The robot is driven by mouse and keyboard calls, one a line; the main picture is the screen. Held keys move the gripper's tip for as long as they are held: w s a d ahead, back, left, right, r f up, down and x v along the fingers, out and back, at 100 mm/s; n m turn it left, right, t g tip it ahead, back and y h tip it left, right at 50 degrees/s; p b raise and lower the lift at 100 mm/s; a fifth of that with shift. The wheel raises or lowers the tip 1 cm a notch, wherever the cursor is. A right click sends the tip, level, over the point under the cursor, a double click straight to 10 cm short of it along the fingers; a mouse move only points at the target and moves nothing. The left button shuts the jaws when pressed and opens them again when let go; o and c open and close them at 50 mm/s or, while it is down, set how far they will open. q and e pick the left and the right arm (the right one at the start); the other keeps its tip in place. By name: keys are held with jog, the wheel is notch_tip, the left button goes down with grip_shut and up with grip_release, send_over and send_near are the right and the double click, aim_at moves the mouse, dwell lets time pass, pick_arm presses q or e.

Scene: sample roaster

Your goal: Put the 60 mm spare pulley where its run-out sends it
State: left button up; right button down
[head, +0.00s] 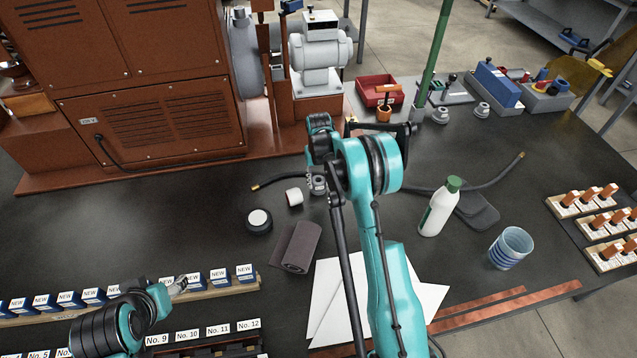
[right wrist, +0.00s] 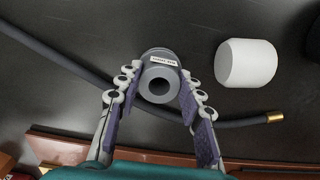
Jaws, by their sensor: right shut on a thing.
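Two similar grey round parts (head: 440,115) stand on the bench at the back right, near a grey plate with a black-knobbed fixture (head: 452,90). My left gripper (head: 178,286) is at the lower left by a row of boxes; its jaws are too small to read.
A red bin (head: 376,90), bottle (head: 438,208) and cup (head: 511,248) stand farther right. The roaster (head: 150,120) fills the back left.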

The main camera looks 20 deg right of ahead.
jog(key=shift+r, duration=0.1)
jog(key=c, duration=1)
grip_release()
